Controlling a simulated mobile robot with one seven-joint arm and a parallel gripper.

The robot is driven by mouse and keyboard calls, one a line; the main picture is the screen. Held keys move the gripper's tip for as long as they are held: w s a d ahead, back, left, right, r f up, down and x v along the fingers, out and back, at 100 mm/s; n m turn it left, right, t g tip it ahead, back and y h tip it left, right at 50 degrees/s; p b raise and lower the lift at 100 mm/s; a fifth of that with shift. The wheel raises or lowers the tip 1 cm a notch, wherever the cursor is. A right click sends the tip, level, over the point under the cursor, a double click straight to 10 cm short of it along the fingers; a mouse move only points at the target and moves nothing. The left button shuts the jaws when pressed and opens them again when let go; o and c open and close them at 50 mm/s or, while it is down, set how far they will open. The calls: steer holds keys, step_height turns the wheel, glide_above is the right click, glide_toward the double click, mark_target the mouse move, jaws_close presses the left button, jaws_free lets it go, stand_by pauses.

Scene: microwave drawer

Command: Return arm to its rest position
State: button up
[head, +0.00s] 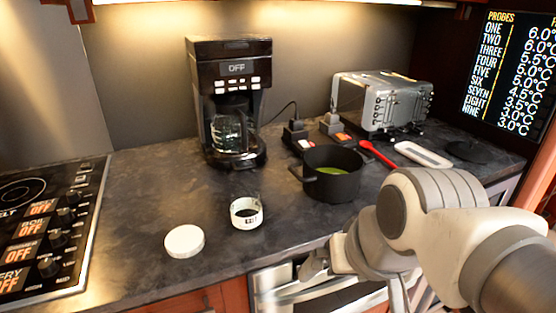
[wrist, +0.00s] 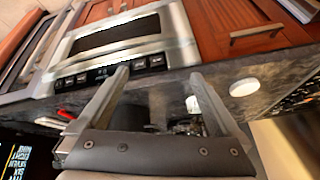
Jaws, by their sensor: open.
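My gripper (wrist: 160,72) is open and empty in the wrist view, its two fingers spread apart. In that view the microwave drawer (wrist: 120,40) lies beyond the fingertips, with its dark window and button strip, and looks shut. In the head view my arm reaches in from the lower right, and my gripper is low in front of the counter edge, partly hidden by my wrist. The silver drawer front (head: 285,280) shows below the counter, partly covered by my arm.
The counter (head: 130,215) holds a white lid (head: 184,241), a small white container (head: 246,212), a dark pot (head: 333,185) with green contents, a coffee maker (head: 230,100) and a toaster (head: 385,103). A red utensil (head: 377,154) lies behind the pot. A stove (head: 50,225) is left.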

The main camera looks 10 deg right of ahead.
steer(key=shift+s+d+r+n+h, duration=0.1)
steer(key=shift+d+r+n+h, duration=0.05)
steer(key=shift+d+n+h, duration=0.15)
steer(key=shift+d+r+n+h, duration=0.1)
steer(key=shift+d+r+n, duration=0.1)
steer(key=shift+d, duration=0.2)
step_height(320, 180, up, 14)
steer(key=p, duration=1.4)
steer(key=shift+f, duration=0.15)
